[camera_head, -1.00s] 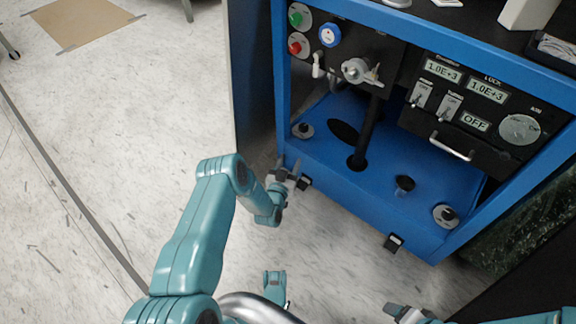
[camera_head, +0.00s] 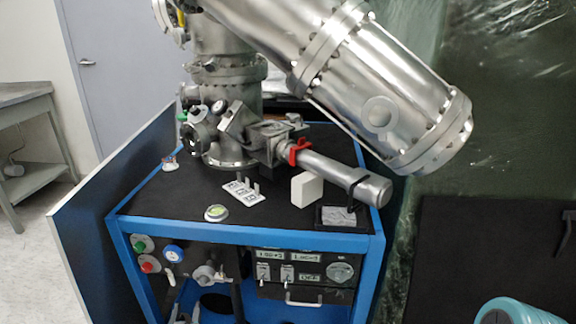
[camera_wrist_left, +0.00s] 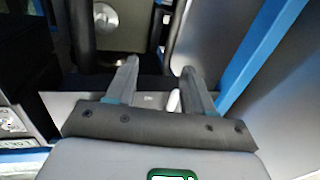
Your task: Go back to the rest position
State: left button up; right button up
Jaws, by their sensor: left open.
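My left gripper (camera_wrist_left: 160,75) is open, with its two grey fingers apart and nothing between them in the left wrist view. In the head view only a small grey part of it (camera_head: 180,314) shows at the bottom edge, in front of the lower part of the blue-framed cart (camera_head: 245,236). My right gripper is out of view. A teal link of my right arm (camera_head: 515,312) shows at the bottom right corner.
A large steel vacuum chamber (camera_head: 385,90) stands on the cart's black top. A white block (camera_head: 307,189) and a small green-faced disc (camera_head: 217,213) sit there. The front panel (camera_head: 305,272) has switches and a handle. A table (camera_head: 25,150) stands at left.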

pick_arm(q)
jog(key=s+d+r+m+g+h+p, duration=0.1)
jog(key=s+d+r+g+h+p, duration=0.15)
jog(key=s+d+r+p, duration=0.45)
jog(key=s+d+r+g+h+p, duration=0.2)
jog(key=s+d+r+g+p, duration=0.25)
jog(key=r+p, duration=0.5)
jog(key=s+d+g+h+p, duration=0.1)
jog(key=s+d+g, duration=0.2)
jog(key=s, duration=0.9)
jog(key=s+d+f+n+g+h+p, duration=0.1)
jog(key=s+d+g, duration=0.2)
jog(key=s+g, duration=0.4)
jog(key=s, duration=0.5)
jog(key=shift+f, duration=0.15)
pick_arm(e)
jog(key=s+r+g, duration=0.1)
jog(key=s+r, duration=0.1)
jog(key=r, duration=0.8)
jog(key=s+a+r+g, duration=0.1)
jog(key=s+r, duration=0.2)
jog(key=r, duration=0.8)
jog(key=shift+a+r, duration=0.25)
jog(key=shift+r, duration=0.05)
pick_arm(q)
jog(key=shift+w+d, duration=0.1)
jog(key=shift+d, duration=0.05)
pick_arm(e)
jog(key=shift+s+d, duration=0.15)
